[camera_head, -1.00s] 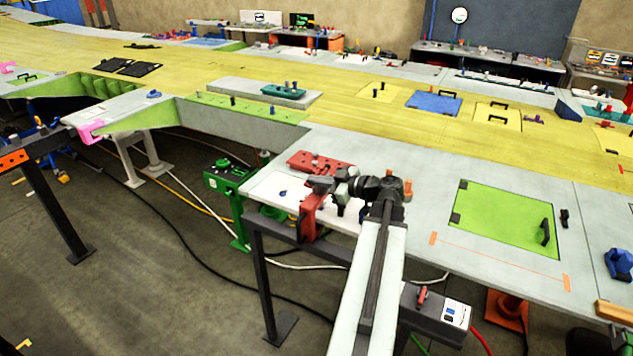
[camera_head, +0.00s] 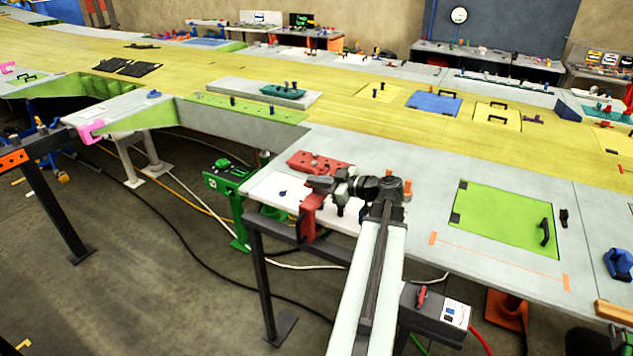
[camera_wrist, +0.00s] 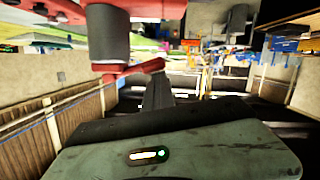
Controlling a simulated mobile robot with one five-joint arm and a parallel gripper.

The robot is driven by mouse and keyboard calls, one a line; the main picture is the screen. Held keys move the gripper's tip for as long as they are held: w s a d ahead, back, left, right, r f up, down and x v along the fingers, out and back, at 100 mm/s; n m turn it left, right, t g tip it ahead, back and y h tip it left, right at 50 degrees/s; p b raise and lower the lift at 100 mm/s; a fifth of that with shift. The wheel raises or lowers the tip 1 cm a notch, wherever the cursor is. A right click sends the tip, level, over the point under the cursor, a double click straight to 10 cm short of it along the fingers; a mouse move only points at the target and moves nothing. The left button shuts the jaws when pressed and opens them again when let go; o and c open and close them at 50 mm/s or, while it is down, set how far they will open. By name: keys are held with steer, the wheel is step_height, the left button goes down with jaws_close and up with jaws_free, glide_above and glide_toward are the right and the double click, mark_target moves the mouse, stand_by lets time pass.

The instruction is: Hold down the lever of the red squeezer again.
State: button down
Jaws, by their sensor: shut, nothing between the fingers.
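The red squeezer (camera_head: 311,214) stands at the near edge of the white-topped bench, left of my arm. In the wrist view its red body and lever (camera_wrist: 136,72) show at upper left, beside a grey cylinder (camera_wrist: 108,45). The lever points right, and its tip lies right by the tip of my dark gripper (camera_wrist: 158,88). My gripper (camera_head: 318,184) is shut and empty, at the top of the squeezer in the head view. I cannot tell whether the fingers touch the lever or how far down it is.
A red block with holes (camera_head: 318,163) lies on the bench just behind. A green device on a stand (camera_head: 228,180) is to the left. A green panel (camera_head: 503,218) with a black handle is to the right. Cables run over the floor below.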

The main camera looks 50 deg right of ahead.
stand_by(0.3)
step_height(320, 180, up, 5)
steer(key=a+p, duration=0.2)
steer(key=p, duration=0.3)
steer(key=f+p+v, duration=0.1)
steer(key=v, duration=0.9)
steer(key=shift+d+f, duration=0.15)
steer(key=shift+d, duration=0.05)
steer(key=shift+s, duration=0.15)
